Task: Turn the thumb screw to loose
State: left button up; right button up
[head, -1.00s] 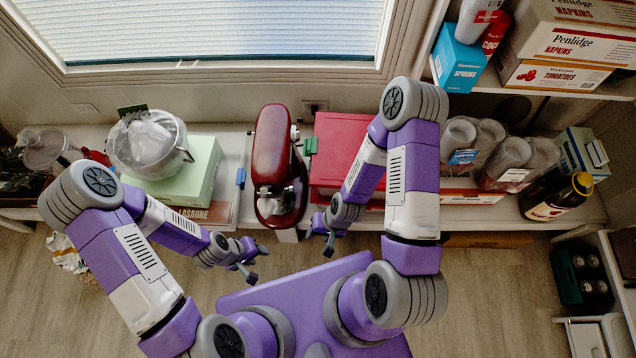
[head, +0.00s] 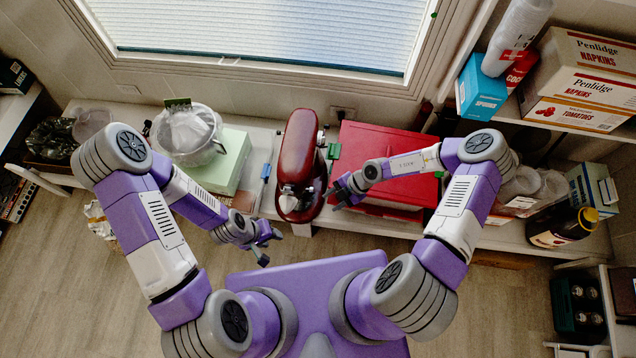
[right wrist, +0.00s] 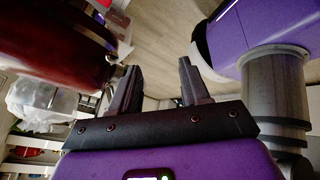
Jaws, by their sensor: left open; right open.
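The red stand mixer (head: 299,150) stands on the counter below the window. A small grey knob (head: 321,137) shows on the right side of its head; I cannot tell for sure that it is the thumb screw. My right gripper (head: 336,191) is open and empty, just right of the mixer's lower part, pointing left. In the right wrist view the open fingers (right wrist: 158,82) have nothing between them, and the mixer's dark red body (right wrist: 60,40) fills the upper left. My left gripper (head: 269,247) is open and empty, in front of the counter, lower left of the mixer.
A red box (head: 385,160) stands right of the mixer, under my right forearm. A small green item (head: 334,151) is close to the mixer's right side. The floor in front is clear.

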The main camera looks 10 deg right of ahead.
aim_at(310, 189)
jog(key=w+r+m+t+y+p, duration=0.1)
jog(key=w+r+m+t+y, duration=0.15)
jog(key=w+m, duration=0.45)
jog(key=s+a+f+m+b, duration=0.1)
jog(key=a+f+m+b, duration=0.1)
jog(key=a+f, duration=0.2)
jog(key=shift+a+f+m+h, duration=0.25)
jog(key=shift+m+h, duration=0.1)
jog(key=shift+m, duration=0.05)
jog(key=shift+g, duration=0.25)
jog(key=shift+s, duration=0.1)
grip_shut()
